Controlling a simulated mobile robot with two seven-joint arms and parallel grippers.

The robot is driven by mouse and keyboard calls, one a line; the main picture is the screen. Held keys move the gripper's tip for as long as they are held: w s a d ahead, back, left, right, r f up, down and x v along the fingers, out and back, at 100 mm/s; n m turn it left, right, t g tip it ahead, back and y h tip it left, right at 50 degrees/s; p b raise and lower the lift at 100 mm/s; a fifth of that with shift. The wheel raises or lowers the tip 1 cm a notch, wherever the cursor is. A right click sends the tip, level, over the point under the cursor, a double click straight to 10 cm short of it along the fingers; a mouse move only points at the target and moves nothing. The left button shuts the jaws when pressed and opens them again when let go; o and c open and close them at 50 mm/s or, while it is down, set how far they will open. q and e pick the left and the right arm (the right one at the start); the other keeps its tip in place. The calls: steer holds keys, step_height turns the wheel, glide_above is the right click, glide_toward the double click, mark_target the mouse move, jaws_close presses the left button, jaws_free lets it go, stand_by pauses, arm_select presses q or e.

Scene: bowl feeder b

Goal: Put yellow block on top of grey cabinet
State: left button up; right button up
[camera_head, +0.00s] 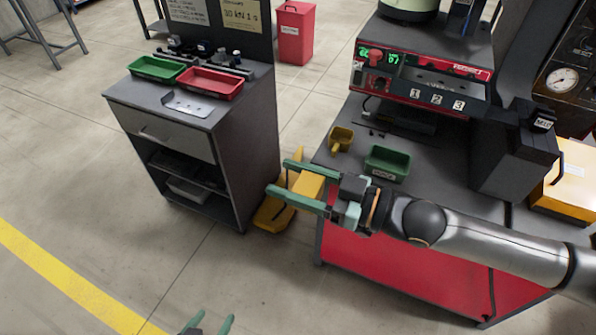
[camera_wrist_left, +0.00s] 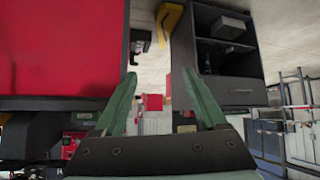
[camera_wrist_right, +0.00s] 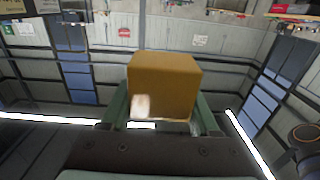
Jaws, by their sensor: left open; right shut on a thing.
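The yellow block (camera_head: 308,186) is held between the fingers of my right gripper (camera_head: 297,180), in the gap between the grey cabinet and the red-fronted bench. In the right wrist view the block (camera_wrist_right: 163,85) fills the space between the fingers. The grey cabinet (camera_head: 165,135) stands at the left, with a drawer and open shelves; it also shows in the left wrist view (camera_wrist_left: 240,90). My right gripper is to the right of the cabinet, apart from it. My left gripper (camera_head: 208,322) is open and empty at the bottom edge of the head view; its fingers (camera_wrist_left: 160,85) are spread in its own wrist view.
The cabinet top holds a green tray (camera_head: 158,68), a red tray (camera_head: 210,83), a metal plate (camera_head: 187,104) and small parts behind. A yellow object (camera_head: 272,214) is on the floor beside it. The bench carries a green bin (camera_head: 387,163) and a yellow scoop (camera_head: 341,138).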

arm_select(q)
steer(key=shift+o, duration=0.6)
steer(key=shift+w+d+r, duration=0.1)
steer(key=shift+w, duration=0.15)
steer(key=w+d+r+n+h, duration=0.1)
steer(key=w+d+r+h, duration=0.1)
steer(key=w+d+r, duration=0.4)
steer(key=w+d+r+n+h, duration=0.15)
steer(key=w+r, duration=0.25)
steer(key=w, duration=0.5)
steer(key=w+d+r+m+h, duration=0.15)
steer(key=w+d+r, duration=0.25)
steer(key=r, duration=0.5)
steer(key=w+d+r+h, duration=0.2)
steer(key=w+d+r, duration=0.25)
steer(key=r, duration=0.45)
step_height(320, 180, up, 16)
steer(key=m+g+y, duration=0.3)
steer(key=m+g, duration=0.1)
steer(key=g, duration=0.1)
glide_above(310, 181)
steer(key=w+d, duration=0.1)
steer(key=d, duration=0.1)
steer(key=s+a+f+y, duration=0.1)
steer(key=s+a+y, duration=0.3)
steer(key=s, duration=0.1)
steer(key=shift+m, duration=0.3)
steer(key=x, duration=1.2)
steer(key=shift+s+a+f, duration=0.15)
steer(key=shift+s+a, duration=0.05)
